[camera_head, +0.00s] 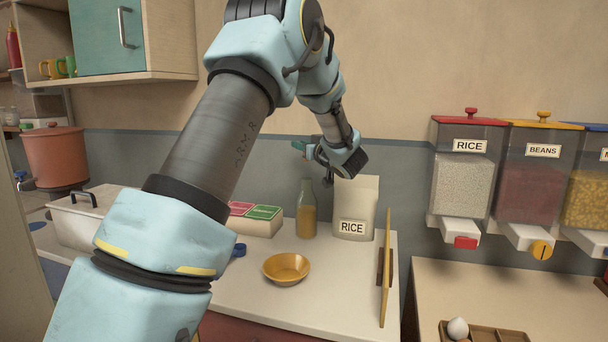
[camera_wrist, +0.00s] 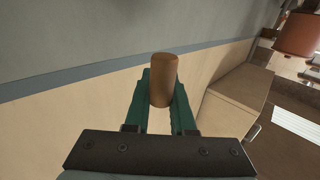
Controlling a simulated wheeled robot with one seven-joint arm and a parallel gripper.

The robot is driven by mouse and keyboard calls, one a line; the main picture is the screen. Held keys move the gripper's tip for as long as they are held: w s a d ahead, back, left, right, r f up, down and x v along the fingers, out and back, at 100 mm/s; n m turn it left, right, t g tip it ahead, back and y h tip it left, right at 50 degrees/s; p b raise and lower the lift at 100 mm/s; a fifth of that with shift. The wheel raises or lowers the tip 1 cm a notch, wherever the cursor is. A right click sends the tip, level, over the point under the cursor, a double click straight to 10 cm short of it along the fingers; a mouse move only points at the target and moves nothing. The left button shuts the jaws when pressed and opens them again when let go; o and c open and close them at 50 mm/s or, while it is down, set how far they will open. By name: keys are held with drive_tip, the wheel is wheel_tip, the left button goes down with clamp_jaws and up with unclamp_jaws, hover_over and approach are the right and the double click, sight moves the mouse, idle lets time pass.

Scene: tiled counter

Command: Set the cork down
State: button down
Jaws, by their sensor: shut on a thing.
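My gripper (camera_wrist: 162,98) is shut on the brown cork (camera_wrist: 163,78), which sticks out past the green fingertips in the wrist view. In the head view my gripper (camera_head: 300,146) is raised in front of the wall, above the bottle (camera_head: 307,213), with its fingers pointing left.
A white RICE bag (camera_head: 356,199) stands right of the bottle, and a box with red and green packets (camera_head: 255,226) stands left. An orange bowl (camera_head: 286,275) sits in front. A thin upright board (camera_head: 386,285) stands at the counter's right edge. Bare counter surrounds the bowl.

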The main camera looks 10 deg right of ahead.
drive_tip(key=shift+f+p, duration=0.85)
drive_tip(key=shift+f, duration=2.55)
drive_tip(key=shift+f, duration=0.2)
drive_tip(key=c, duration=0.8)
unclamp_jaws()
drive_tip(key=shift+r, duration=0.1)
drive_tip(key=shift+o, duration=0.2)
